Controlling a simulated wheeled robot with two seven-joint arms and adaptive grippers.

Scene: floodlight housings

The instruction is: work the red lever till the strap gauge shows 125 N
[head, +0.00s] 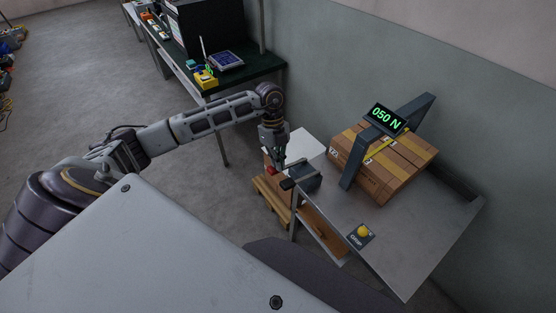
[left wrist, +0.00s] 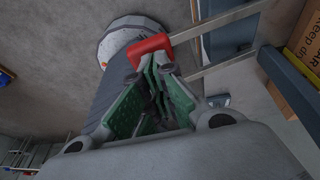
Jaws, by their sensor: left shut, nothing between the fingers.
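The strap gauge (head: 386,118) reads 050 N in green digits. It sits on a dark frame over a strapped stack of brown cartons (head: 383,164) on the grey table. The red lever's grip (head: 271,170) shows beside the dark tensioner box at the table's left edge. In the left wrist view the red grip (left wrist: 150,47) is at the fingertips, with a metal bar running right from it. My left gripper (head: 277,160) is shut with nothing between its fingers, at the red grip; whether it touches is unclear. My right gripper is not in view.
A yellow button (head: 362,231) on a dark plate sits near the table's front edge. A dark bench (head: 240,75) with a yellow device and a blue panel stands behind my left arm. A wooden pallet (head: 272,196) lies left of the table. The table's right part is clear.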

